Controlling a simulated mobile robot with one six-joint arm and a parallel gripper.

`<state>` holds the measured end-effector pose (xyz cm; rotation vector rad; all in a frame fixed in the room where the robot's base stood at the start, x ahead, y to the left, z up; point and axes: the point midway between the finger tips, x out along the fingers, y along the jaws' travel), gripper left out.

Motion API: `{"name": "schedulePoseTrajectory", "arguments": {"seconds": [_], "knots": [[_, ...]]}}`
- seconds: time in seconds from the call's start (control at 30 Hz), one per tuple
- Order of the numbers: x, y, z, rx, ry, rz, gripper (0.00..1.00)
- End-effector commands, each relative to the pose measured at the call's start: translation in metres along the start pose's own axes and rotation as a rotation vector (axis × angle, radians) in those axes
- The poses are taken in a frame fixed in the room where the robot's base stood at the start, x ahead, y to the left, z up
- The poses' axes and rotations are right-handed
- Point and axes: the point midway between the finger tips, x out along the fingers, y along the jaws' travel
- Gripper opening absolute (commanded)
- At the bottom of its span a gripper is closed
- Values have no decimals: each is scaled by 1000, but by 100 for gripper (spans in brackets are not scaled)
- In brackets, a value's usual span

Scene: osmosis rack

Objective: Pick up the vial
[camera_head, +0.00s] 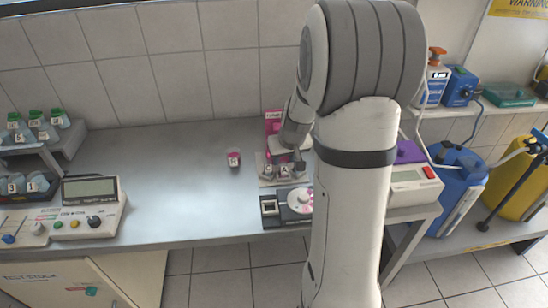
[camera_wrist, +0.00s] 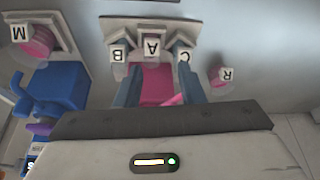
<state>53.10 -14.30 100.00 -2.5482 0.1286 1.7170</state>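A small vial or container with a pink cap and a white label (camera_head: 233,159) stands alone on the bench, left of a small grey rack (camera_head: 266,181). In the wrist view the same piece, marked R (camera_wrist: 218,82), is at the right. The rack shows there with slots marked B, A and C (camera_wrist: 188,29). My gripper (camera_wrist: 158,88) is over the rack area. Two blue-grey fingers appear apart, with a pink surface between them. I see nothing clearly gripped. In the head view my arm hides the fingertips. Whether the rack slots hold vials is unclear.
A dark device with a round pale disc (camera_head: 300,200) sits in front of the rack. A white instrument (camera_head: 412,185) is right of my arm. A control box (camera_head: 90,212) is at left. The bench's left-middle is clear.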

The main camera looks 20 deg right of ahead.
Motion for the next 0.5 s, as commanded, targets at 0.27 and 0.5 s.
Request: {"name": "schedulePoseTrajectory", "arguments": {"seconds": [0.27, 0.5], "knots": [[28, 15, -6, 9, 6, 12, 35], [49, 15, -8, 9, 5, 12, 35]]}}
